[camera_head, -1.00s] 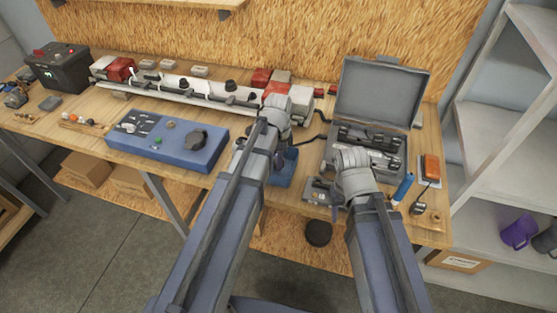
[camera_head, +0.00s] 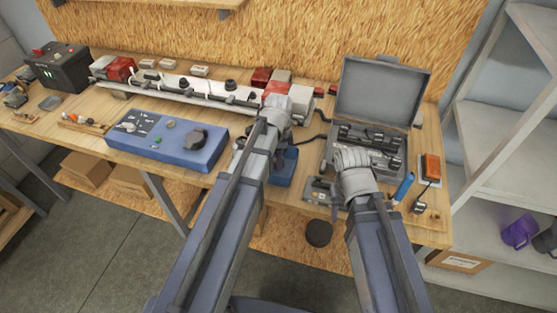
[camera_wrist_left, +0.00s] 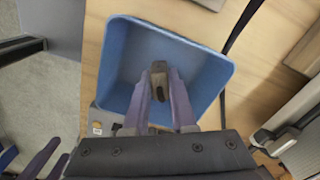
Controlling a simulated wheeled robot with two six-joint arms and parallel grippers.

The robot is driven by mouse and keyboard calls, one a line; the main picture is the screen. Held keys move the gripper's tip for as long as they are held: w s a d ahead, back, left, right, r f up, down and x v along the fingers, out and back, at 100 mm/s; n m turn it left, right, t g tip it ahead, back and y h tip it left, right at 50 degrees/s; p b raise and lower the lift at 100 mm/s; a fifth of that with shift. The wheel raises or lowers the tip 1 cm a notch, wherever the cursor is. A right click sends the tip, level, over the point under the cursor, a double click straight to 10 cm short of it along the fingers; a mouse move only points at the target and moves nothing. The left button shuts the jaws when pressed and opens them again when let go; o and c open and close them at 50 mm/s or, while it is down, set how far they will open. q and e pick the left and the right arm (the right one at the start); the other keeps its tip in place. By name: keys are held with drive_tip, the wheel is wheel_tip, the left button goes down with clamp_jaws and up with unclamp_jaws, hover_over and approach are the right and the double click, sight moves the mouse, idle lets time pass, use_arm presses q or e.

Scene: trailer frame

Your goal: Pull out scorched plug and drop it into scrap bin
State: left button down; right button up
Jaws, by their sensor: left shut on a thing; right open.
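My left gripper (camera_wrist_left: 161,82) is shut on a small brownish, dark-marked plug (camera_wrist_left: 158,70). In the left wrist view it holds the plug over the open blue scrap bin (camera_wrist_left: 118,62), whose visible inside looks empty. In the head view my left arm covers the left gripper and part of the bin (camera_head: 288,166), which stands near the bench's front edge. My right gripper (camera_wrist_left: 25,157) shows at the lower left of the left wrist view, its two fingers apart and empty. In the head view it is mostly hidden beside the open grey case.
A white rail (camera_head: 185,90) with black plugs runs along the back of the bench. A blue control box (camera_head: 180,150) lies left of my left arm. The open grey case (camera_head: 382,95) stands at the right, with an orange device (camera_head: 431,167) beside it. Dark cables run behind the bin.

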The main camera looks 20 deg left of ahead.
use_arm(q)
drive_tip(key=c, duration=0.7)
unclamp_jaws()
drive_tip(key=shift+o, duration=0.6)
drive_tip(key=o, duration=0.3)
drive_tip(key=shift+r, duration=0.1)
wheel_tip(320, 180, up, 7)
drive_tip(key=p, duration=0.7)
